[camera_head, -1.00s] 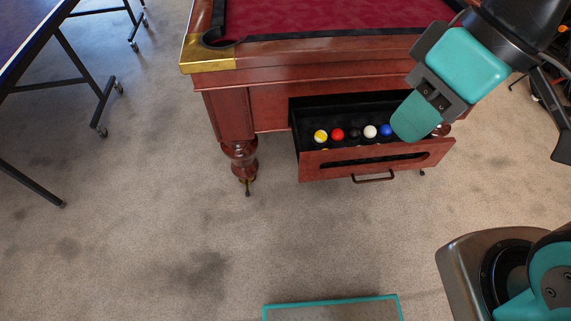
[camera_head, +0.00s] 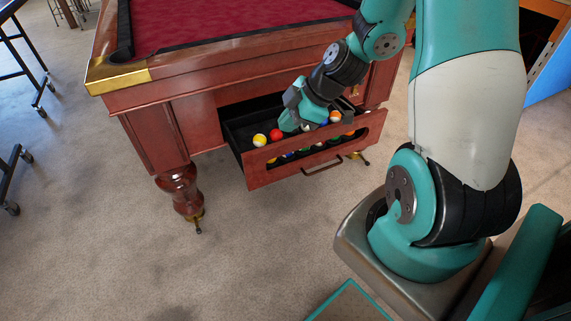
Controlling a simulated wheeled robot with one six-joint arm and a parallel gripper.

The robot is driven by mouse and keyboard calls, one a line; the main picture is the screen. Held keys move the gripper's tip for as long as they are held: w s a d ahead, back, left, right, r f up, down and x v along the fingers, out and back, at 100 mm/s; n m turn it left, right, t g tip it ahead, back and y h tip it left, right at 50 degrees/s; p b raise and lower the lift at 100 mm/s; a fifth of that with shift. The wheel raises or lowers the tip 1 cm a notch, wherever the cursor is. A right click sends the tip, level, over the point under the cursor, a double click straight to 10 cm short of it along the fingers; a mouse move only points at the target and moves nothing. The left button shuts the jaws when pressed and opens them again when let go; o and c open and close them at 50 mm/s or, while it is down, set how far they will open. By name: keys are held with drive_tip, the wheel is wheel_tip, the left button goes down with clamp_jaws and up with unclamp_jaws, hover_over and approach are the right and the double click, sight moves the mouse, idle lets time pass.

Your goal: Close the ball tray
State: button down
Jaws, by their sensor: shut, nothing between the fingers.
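The ball tray (camera_head: 262,177) is a reddish wooden drawer with a slot in its front and a dark handle (camera_head: 322,168). It stands pulled out from the side of the pool table (camera_head: 190,95). Several coloured balls lie inside, among them a yellow and white one (camera_head: 259,140) and a red one (camera_head: 276,134). My gripper (camera_head: 289,122) is shut and empty. In the picture it overlaps the tray's opening, above or among the balls. I cannot tell whether it touches the tray or a ball. My gripper and arm hide some of the balls and part of the tray's back.
A turned table leg (camera_head: 183,190) stands left of the tray. The carpet (camera_head: 260,245) in front of the tray is clear. Wheeled legs of another table (camera_head: 40,95) stand at the far left. A blue panel (camera_head: 548,80) is at the upper right.

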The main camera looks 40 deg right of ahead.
drive_tip(key=s+d+f+n+t+h+b, duration=0.1)
drive_tip(key=d+f+t+b, duration=0.1)
drive_tip(key=d+f, duration=0.65)
drive_tip(key=b, duration=0.1)
approach(278, 152)
wheel_tip(278, 152, down, 4)
drive_tip(key=s+a, duration=0.1)
drive_tip(key=a, duration=0.2)
drive_tip(key=w, duration=0.1)
drive_tip(key=w+d, duration=0.1)
drive_tip(key=w, duration=0.1)
drive_tip(key=shift+w+f, duration=0.1)
drive_tip(key=shift+w, duration=0.05)
drive_tip(key=shift+w+d, duration=0.1)
drive_tip(key=shift+w, duration=0.35)
drive_tip(key=shift+w, duration=0.1)
